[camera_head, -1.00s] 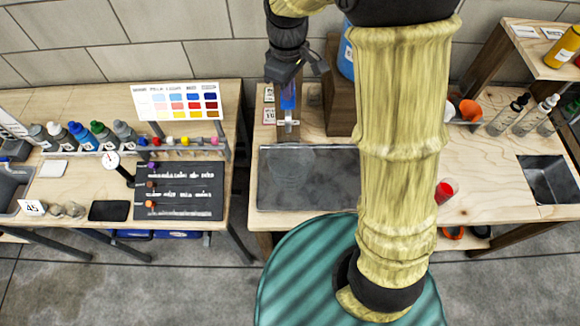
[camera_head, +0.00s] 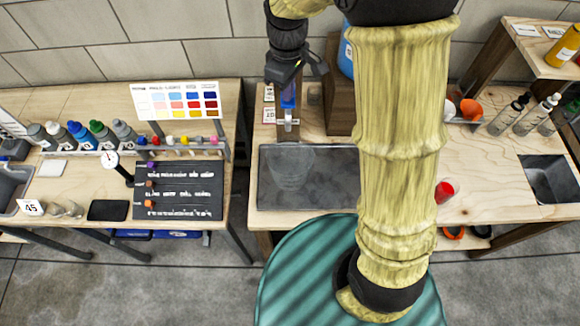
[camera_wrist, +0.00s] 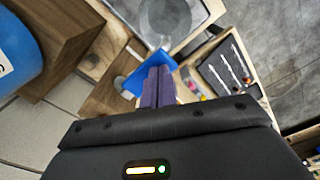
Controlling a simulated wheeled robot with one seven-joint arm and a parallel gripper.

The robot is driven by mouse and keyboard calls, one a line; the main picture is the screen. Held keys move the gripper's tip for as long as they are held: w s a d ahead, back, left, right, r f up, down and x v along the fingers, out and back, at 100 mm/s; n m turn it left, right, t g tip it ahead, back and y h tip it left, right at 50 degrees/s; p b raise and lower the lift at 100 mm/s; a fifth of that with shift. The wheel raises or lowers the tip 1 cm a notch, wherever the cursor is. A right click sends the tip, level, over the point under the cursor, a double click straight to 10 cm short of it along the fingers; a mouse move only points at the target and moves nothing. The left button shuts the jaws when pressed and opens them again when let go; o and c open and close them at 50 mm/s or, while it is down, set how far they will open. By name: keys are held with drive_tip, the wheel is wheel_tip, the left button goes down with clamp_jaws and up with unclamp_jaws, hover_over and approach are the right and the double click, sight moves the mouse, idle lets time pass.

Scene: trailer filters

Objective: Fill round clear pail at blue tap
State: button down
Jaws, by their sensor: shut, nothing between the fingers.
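The round clear pail (camera_head: 291,172) stands upright in the dark sink basin, below the tap; it also shows in the wrist view (camera_wrist: 166,20). It is see-through, and I cannot tell its water level. The blue tap (camera_head: 288,98) stands behind the basin, and its blue part also shows in the wrist view (camera_wrist: 140,76). My gripper (camera_wrist: 160,72) has its purple fingers shut with nothing between them. The fingertips overlap the blue part in the wrist view; whether they touch it I cannot tell. In the head view my gripper (camera_head: 290,82) is just above the tap.
The dark basin (camera_head: 335,190) is set in the wooden counter. A wooden block (camera_head: 340,110) bears a blue container (camera_head: 347,52) right of the tap. A red cup (camera_head: 445,191) stands farther right. A paint bench (camera_head: 75,180) is at left. My arm hides part of the counter.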

drive_tip(key=shift+f+b, duration=0.55)
drive_tip(key=shift+f, duration=0.45)
idle(7.0)
